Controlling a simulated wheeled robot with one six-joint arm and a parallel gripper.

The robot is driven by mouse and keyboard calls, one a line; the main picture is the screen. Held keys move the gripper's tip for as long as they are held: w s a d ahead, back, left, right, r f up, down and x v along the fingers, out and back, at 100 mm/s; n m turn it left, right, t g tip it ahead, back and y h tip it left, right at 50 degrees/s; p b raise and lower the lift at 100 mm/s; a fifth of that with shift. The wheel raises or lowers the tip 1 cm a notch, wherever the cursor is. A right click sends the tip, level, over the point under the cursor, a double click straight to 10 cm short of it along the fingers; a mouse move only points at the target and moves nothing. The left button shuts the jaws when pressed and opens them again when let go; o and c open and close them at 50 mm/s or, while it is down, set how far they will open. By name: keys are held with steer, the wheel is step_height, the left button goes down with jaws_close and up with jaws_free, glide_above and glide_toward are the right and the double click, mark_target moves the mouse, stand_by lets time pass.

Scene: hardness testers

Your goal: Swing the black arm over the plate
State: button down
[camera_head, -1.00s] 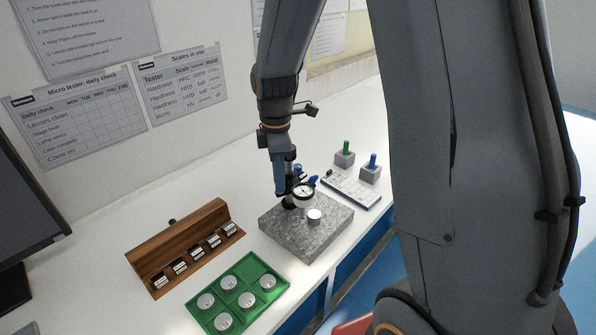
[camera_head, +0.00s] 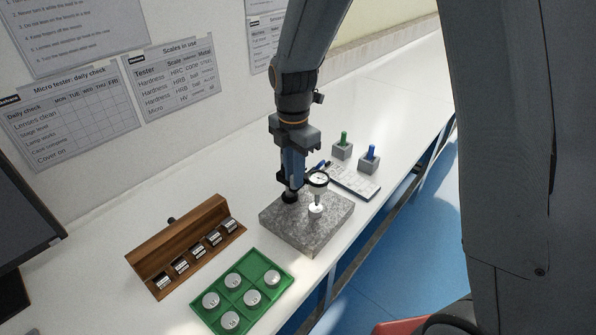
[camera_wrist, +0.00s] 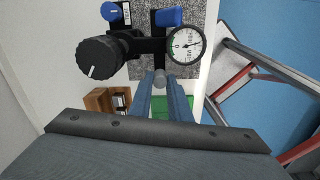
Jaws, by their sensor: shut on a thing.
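The grey speckled plate (camera_head: 305,237) lies on the white bench and bears a small round metal block (camera_head: 316,212). A stand with a black base (camera_head: 290,197) stands at the plate's back left. Its black arm (camera_wrist: 150,46) carries a round white dial gauge (camera_head: 318,179), which appears above the block in the head view. In the wrist view the dial (camera_wrist: 186,45) is right of a large black knob (camera_wrist: 103,57). My gripper (camera_wrist: 160,80) is shut at the black arm; its blue-grey fingers point down. The exact contact is partly hidden.
A green tray (camera_head: 240,292) of round metal blocks and a wooden case (camera_head: 185,245) lie left of the plate. Behind it are a white card (camera_head: 357,182) and two grey holders with a green tool (camera_head: 343,143) and a blue tool (camera_head: 369,157). The bench's front edge is close.

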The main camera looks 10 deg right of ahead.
steer(key=c, duration=1.6)
jaws_free()
steer(key=shift+d, duration=0.1)
steer(key=shift+c, duration=0.2)
steer(key=shift+r+b, duration=1.05)
steer(key=shift+r, duration=2.85)
steer(key=shift+s+d+f+m, duration=0.2)
steer(key=shift+d+m, duration=0.15)
steer(key=shift+m, duration=0.15)
steer(key=s+d+f+m, duration=0.3)
steer(key=s+d+m, duration=0.3)
steer(key=m, duration=0.6)
steer(key=s+d+f+m+t+b, duration=0.1)
steer(key=s+d+f+m, duration=0.3)
steer(key=m, duration=0.7)
steer(key=s+d, duration=0.2)
steer(key=s, duration=0.1)
steer(key=shift+s+d+m, duration=0.15)
steer(key=shift+d+m, duration=0.1)
steer(key=shift+m, duration=0.15)
